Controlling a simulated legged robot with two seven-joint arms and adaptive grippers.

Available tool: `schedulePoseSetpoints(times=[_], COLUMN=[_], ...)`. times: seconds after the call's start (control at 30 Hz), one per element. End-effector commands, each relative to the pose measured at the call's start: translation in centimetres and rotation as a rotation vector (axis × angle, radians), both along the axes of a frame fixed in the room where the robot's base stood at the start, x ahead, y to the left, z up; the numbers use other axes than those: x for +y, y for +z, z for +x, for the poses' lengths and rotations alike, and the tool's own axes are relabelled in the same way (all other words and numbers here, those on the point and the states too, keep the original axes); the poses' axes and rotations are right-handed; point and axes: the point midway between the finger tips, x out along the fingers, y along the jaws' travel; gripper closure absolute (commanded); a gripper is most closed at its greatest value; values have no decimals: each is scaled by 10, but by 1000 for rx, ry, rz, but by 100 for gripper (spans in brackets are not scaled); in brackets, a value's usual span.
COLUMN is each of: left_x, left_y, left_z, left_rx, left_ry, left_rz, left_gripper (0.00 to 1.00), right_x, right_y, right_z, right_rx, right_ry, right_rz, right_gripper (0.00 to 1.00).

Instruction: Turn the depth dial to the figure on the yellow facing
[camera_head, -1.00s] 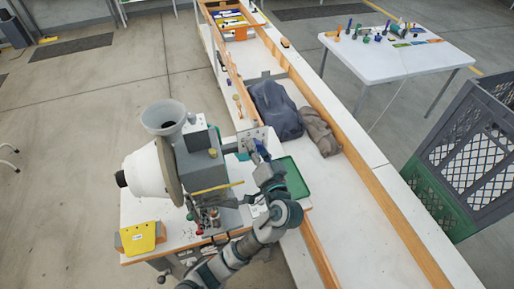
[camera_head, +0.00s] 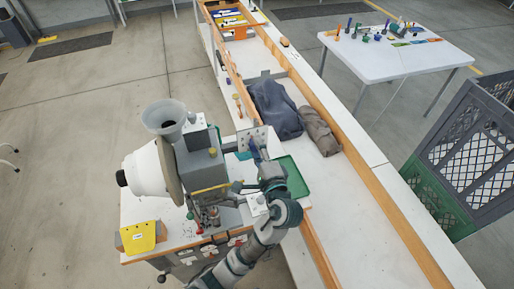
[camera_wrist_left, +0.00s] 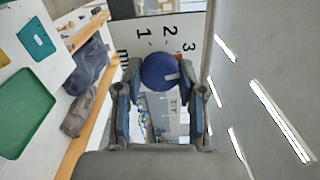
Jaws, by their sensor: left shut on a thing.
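The depth dial is a round blue knob (camera_wrist_left: 158,71) on a white plate (camera_wrist_left: 150,32) with the figures 1, 2 and 3 in the left wrist view. The knob has a pale mark on its right side; I cannot tell which figure it is set to. My left gripper (camera_wrist_left: 160,88) is shut on the knob, one finger on each side. In the head view my left gripper (camera_head: 256,158) is at the plate on the right side of the press (camera_head: 200,160). The yellow facing (camera_head: 140,237) lies at the bench's left front; its figure is too small to read. My right gripper is out of view.
A green tray (camera_head: 292,178) sits just right of the gripper. A dark blue bag (camera_head: 275,108) and a grey-brown cloth bundle (camera_head: 320,131) lie on the long bench behind. A funnel (camera_head: 165,117) tops the press.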

Motion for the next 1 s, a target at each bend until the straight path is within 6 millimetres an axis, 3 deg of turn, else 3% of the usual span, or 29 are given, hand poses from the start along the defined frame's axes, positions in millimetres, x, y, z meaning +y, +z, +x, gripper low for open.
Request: schedulePoseSetpoints(times=[0.5, 1.0], left_x=[-1, 0], left_y=[-8, -10], left_z=[0, 0], left_rx=[152, 215], left_ry=[-4, -4], left_rz=[428, 610], left_gripper=[96, 96], right_x=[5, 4], right_y=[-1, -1], right_z=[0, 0], right_rx=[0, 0], right_ry=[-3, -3], right_rz=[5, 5], right_gripper=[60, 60])
